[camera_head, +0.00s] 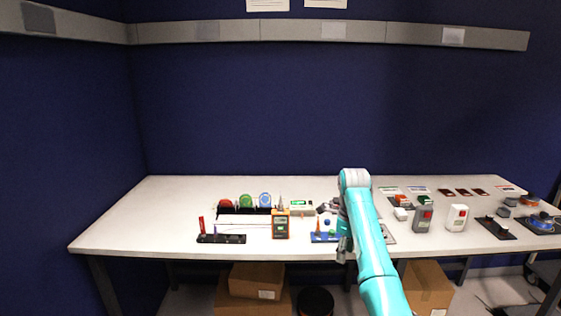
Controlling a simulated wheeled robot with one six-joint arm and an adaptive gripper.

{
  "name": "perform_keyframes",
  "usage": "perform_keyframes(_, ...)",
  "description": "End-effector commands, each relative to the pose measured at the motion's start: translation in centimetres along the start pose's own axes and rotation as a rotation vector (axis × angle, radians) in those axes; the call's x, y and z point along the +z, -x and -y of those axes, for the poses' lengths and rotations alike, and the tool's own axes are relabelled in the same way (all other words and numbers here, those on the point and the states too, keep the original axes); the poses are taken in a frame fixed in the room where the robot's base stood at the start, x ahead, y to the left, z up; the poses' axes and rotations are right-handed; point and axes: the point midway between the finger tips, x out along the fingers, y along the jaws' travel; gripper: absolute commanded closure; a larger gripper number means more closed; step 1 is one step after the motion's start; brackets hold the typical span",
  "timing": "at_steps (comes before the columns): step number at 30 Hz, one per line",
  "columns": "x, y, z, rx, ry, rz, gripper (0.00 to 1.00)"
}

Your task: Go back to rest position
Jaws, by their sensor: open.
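My teal arm reaches up from the bottom right over the white table (170,215), bends at a grey-white joint and folds back down over the table's middle. My gripper (325,208) shows small and dark to the left of the folded forearm, above the table. It is open, and I see nothing held in it. Fine detail of its fingers is too small to make out, and the arm hides part of the table behind it.
An orange meter (281,225) stands near the front edge, left of my gripper. A blue board (325,237) lies close by. Grey (423,219) and white (457,217) boxes stand to the right. A black rack (221,238) lies left. The table's far left is clear.

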Motion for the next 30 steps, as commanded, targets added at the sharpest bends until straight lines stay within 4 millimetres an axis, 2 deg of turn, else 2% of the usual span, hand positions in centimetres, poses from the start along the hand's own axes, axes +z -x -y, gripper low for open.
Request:
perform_keyframes(8,-0.1,-2.6,-0.1,-0.018,0.039,0.012,0.48)
perform_keyframes(17,-0.4,-7.5,-0.6,-0.058,0.119,0.036,0.48)
perform_keyframes(23,-1.0,-12.7,-1.4,-0.105,0.209,0.059,0.48)
perform_keyframes(30,-2.9,-21.8,-4.1,-0.204,0.384,0.093,0.48)
